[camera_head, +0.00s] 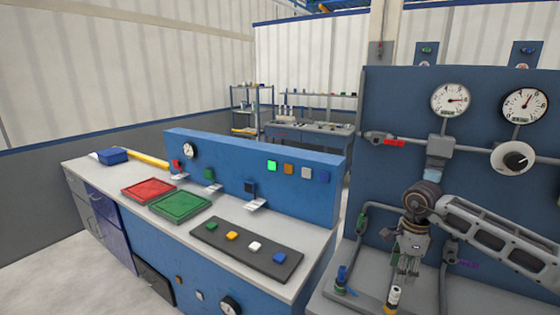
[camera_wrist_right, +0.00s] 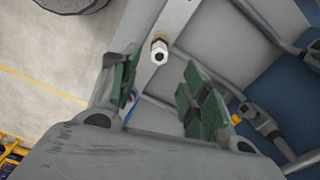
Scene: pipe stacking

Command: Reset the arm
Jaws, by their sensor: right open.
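My right arm comes in from the right edge in the head view. My right gripper (camera_head: 403,270) hangs pointing down in front of the blue gauge panel, over the grey bench. It is open. In the right wrist view, its two green-padded fingers stand apart with nothing between them (camera_wrist_right: 163,97). A small upright fitting with a pale, hollow end (camera_wrist_right: 158,52) shows beyond the fingertips, apart from them. In the head view a white and yellow upright piece (camera_head: 393,298) stands just below the gripper. My left gripper is not in view.
The blue panel (camera_head: 400,105) with gauges, grey pipes and a dark knob (camera_head: 515,160) rises close behind my arm. A blue-handled valve (camera_head: 342,279) is left of the gripper. Further left, a workbench holds a red tray (camera_head: 148,190), a green tray (camera_head: 181,206) and a dark block board (camera_head: 232,256).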

